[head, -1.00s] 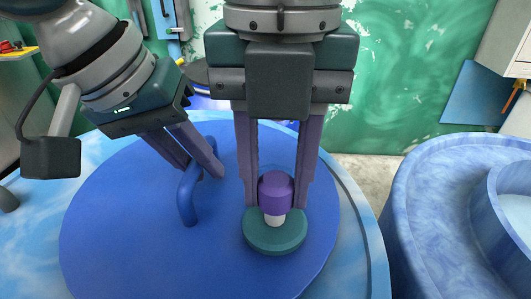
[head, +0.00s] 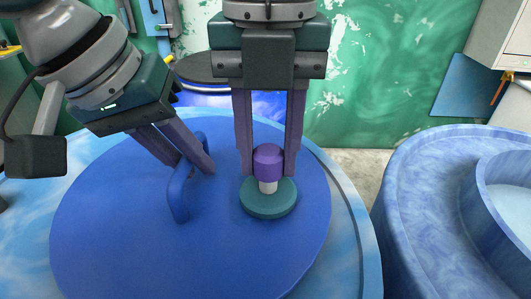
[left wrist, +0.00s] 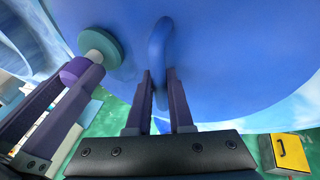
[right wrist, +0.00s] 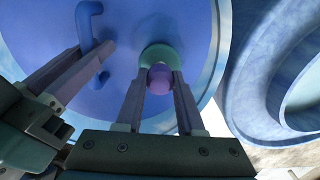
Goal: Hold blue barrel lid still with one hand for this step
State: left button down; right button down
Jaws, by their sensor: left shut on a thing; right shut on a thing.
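The blue barrel lid (head: 110,235) is a wide round disc lying on the barrel in the head view. A blue bar handle (head: 179,190) stands on it. My left gripper (head: 197,170) is shut on this handle, which also shows between the fingers in the left wrist view (left wrist: 160,48). A purple knob (head: 268,160) on a short white stem rises from a teal round base (head: 269,205) on the lid, right of the handle. My right gripper (head: 268,172) is shut on the purple knob from above, also seen in the right wrist view (right wrist: 160,80).
A blue marbled round vat (head: 420,200) stands to the right, with a gap of floor (head: 355,168) between it and the barrel. A green paint-worn wall (head: 390,80) is behind. A yellow box (left wrist: 290,152) shows in the left wrist view.

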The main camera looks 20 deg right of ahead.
jog(key=shift+w+d+f, duration=0.1)
jog(key=shift+w+d, duration=0.3)
jog(key=shift+w, duration=0.8)
jog(key=shift+w+d+r, duration=0.1)
jog(key=shift+w+d, duration=0.35)
jog(key=shift+w, duration=0.7)
jog(key=shift+w+d+f, duration=0.1)
jog(key=shift+w+d, duration=0.3)
jog(key=shift+w, duration=0.8)
jog(key=shift+s+a, duration=0.4)
jog(key=shift+s, duration=0.8)
jog(key=shift+s+a, duration=0.45)
jog(key=shift+s, duration=0.8)
jog(key=shift+s+a, duration=0.4)
jog(key=shift+s, duration=0.8)
jog(key=shift+s+a+f, duration=0.1)
jog(key=shift+s+a, duration=0.2)
jog(key=shift+s, duration=0.6)
jog(key=shift+s+a, duration=0.3)
jog(key=shift+s, duration=0.55)
jog(key=shift+r, duration=2.55)
jog(key=shift+f, duration=0.1)
jog(key=shift+a+f, duration=0.1)
jog(key=shift+f, duration=1.25)
jog(key=shift+f, duration=1)
